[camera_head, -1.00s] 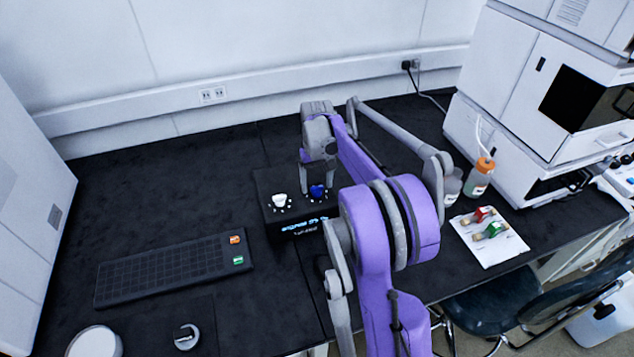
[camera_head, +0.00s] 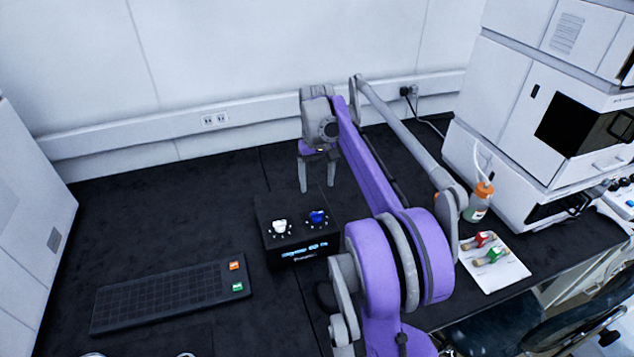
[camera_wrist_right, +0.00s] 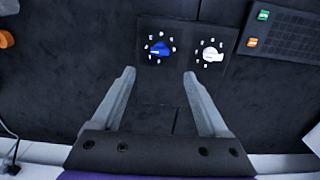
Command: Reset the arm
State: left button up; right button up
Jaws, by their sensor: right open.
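My right gripper (camera_head: 317,175) is open and empty, with its fingers pointing down behind the black control box. My left gripper is out of view.
A black rack (camera_head: 170,293) with an orange and a green item lies at the left. A white pad (camera_head: 497,272) with red and green items lies at the right, near an orange-capped bottle (camera_head: 479,203). A tall white instrument (camera_head: 520,120) stands at the right; a wall (camera_head: 260,60) is behind.

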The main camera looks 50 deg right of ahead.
dwell(0.3)
jog(key=s+a+f+n+t+p, duration=0.1)
jog(key=s+a+n, duration=0.15)
jog(key=a, duration=0.75)
jog(key=s+a+n+t, duration=0.1)
jog(key=s+a, duration=0.2)
jog(key=a, duration=0.6)
jog(key=s+a+f+n+t, duration=0.2)
jog(key=s+a+f+t, duration=0.1)
jog(key=s+a+f, duration=0.5)
jog(key=s+a, duration=0.3)
jog(key=a, duration=0.1)
jog(key=shift+p, duration=0.4)
jog(key=shift+d, duration=0.1)
dwell(1.3)
